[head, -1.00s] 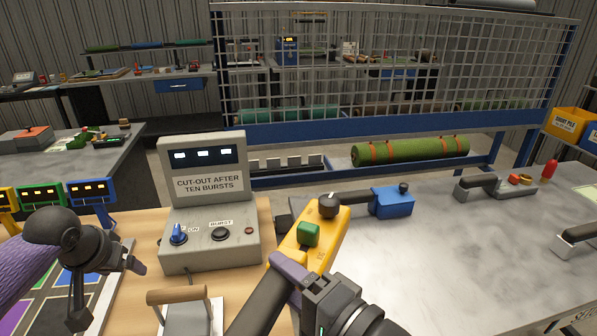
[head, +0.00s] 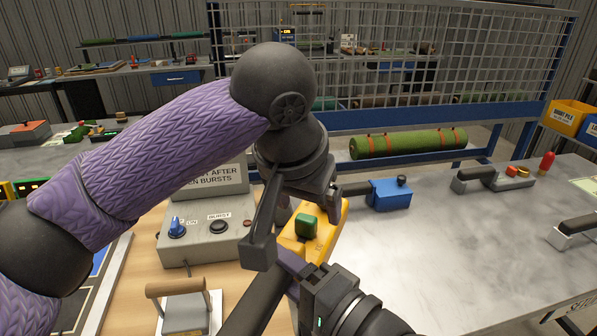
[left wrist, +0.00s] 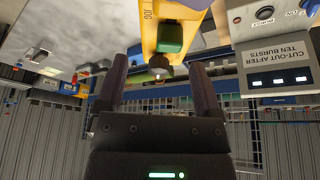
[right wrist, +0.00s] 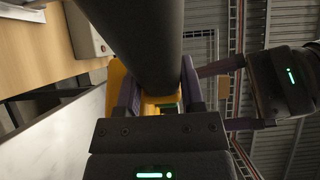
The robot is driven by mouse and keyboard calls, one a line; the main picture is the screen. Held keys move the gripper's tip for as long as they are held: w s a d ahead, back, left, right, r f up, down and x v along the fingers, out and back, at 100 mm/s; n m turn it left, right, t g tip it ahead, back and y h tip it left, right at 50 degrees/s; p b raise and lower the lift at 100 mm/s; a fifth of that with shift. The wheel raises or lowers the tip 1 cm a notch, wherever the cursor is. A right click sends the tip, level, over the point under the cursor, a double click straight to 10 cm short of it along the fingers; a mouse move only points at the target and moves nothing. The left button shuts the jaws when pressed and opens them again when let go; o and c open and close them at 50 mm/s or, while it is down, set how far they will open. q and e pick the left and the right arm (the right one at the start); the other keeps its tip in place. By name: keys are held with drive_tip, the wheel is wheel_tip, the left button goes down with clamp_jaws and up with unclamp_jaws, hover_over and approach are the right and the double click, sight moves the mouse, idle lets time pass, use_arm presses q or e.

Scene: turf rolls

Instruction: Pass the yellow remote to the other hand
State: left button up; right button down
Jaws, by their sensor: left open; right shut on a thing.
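The yellow remote (head: 327,232) has a green button and is tilted in the air above the table edge. A dark bar runs from its lower end toward the lower left. My right gripper (head: 293,268) is shut on it near that lower end; its fingers also show in the right wrist view (right wrist: 160,92). My left gripper (head: 273,232) is open and partly covers the remote's upper left side in the head view. In the left wrist view, the remote (left wrist: 150,28) with its green button and dark knob lies just beyond and between the spread fingertips.
A grey control box (head: 205,242) stands on the wooden table left of the remote, partly hidden by my left arm. A wooden-handled tool (head: 182,312) lies in front.

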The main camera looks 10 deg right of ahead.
sight(312, 222)
use_arm(q)
drive_tip(key=x, duration=0.5)
drive_tip(key=shift+c, duration=0.2)
drive_tip(key=shift+d, duration=0.15)
clamp_jaws()
use_arm(e)
drive_tip(key=shift+c, duration=1.6)
unclamp_jaws()
drive_tip(key=shift+o, duration=1)
